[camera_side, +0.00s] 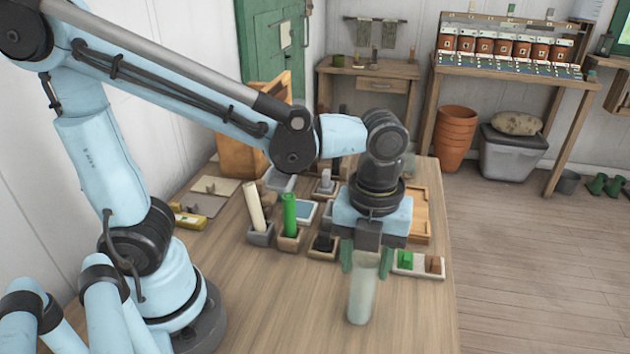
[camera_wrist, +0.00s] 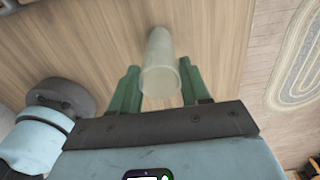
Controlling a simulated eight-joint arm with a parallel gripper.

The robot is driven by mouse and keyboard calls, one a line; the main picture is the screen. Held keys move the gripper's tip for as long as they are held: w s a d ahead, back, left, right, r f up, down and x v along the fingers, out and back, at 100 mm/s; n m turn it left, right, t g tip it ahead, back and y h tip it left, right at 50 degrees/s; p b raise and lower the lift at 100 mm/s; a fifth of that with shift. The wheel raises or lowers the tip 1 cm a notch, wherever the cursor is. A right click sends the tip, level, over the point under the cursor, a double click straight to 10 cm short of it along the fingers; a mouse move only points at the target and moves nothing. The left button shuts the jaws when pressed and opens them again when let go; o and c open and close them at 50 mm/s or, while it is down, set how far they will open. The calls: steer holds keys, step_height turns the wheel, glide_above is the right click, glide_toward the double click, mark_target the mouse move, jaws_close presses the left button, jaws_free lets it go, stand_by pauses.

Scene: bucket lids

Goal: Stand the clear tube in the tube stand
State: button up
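The clear tube (camera_side: 361,298) is upright in the side view, above the front right of the table. My gripper (camera_side: 366,262) points down with its two green fingers on either side of the tube's upper part. In the wrist view the tube (camera_wrist: 160,62) sits between the fingertips, and the fingers appear to touch its sides. Whether its lower end touches the table is hard to tell. Small holders stand behind: a grey one (camera_side: 261,238) with a cream tube, a tan one (camera_side: 289,243) with a green tube, and a dark-topped one (camera_side: 322,246) without a tube. Which is the tube stand is unclear.
A pale tray (camera_side: 418,265) with green and brown blocks lies right of my gripper. A wooden tray (camera_side: 420,215) is behind it. A yellow item (camera_side: 188,218) lies at the left. The table front (camera_side: 290,310) is clear.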

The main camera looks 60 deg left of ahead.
steer(key=c, duration=0.6)
steer(key=shift+c, duration=0.2)
steer(key=shift+r, duration=0.1)
steer(key=shift+r, duration=2.9)
steer(key=w+a+r, duration=0.4)
steer(key=w+a, duration=0.4)
steer(key=a, duration=0.2)
steer(key=shift+w+a, duration=0.2)
steer(key=shift+w, duration=0.15)
